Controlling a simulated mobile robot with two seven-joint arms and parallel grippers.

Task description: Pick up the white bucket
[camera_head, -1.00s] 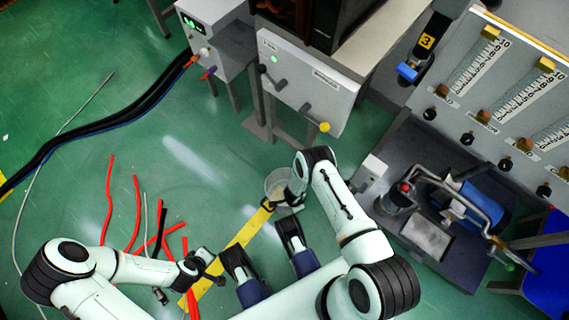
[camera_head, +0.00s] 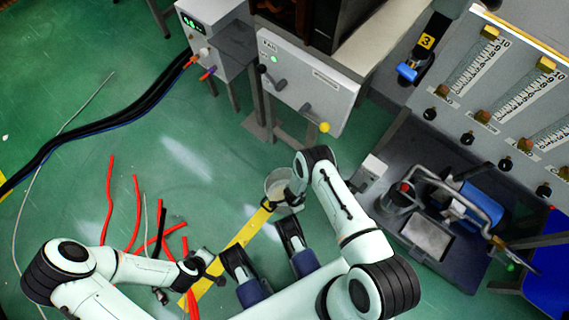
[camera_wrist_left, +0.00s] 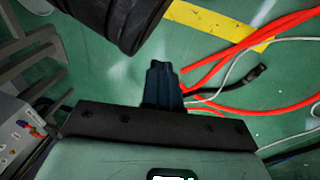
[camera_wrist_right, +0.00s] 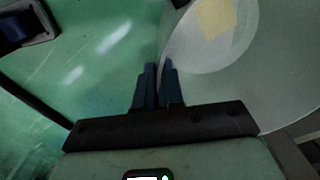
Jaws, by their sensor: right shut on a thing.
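The white bucket (camera_head: 274,183) is pale and looks partly see-through. It is near the middle of the head view, beside the yellow floor stripe, and partly hidden by my right gripper (camera_head: 288,196). In the right wrist view the bucket (camera_wrist_right: 270,80) fills the upper right, with a yellowish patch inside. My right gripper (camera_wrist_right: 159,72) is shut on the bucket's thin wall at the rim, one finger on each side. My left gripper (camera_wrist_left: 162,72) is shut and empty, with its fingers together. In the head view my left gripper (camera_head: 207,260) is low, left of the bucket.
Red hoses (camera_head: 136,215) lie on the green floor at the left. A grey FAN panel (camera_head: 310,85) stands behind the bucket. A grey bench with a blue cylinder (camera_head: 480,205) is at the right. The floor left of the bucket is mostly clear.

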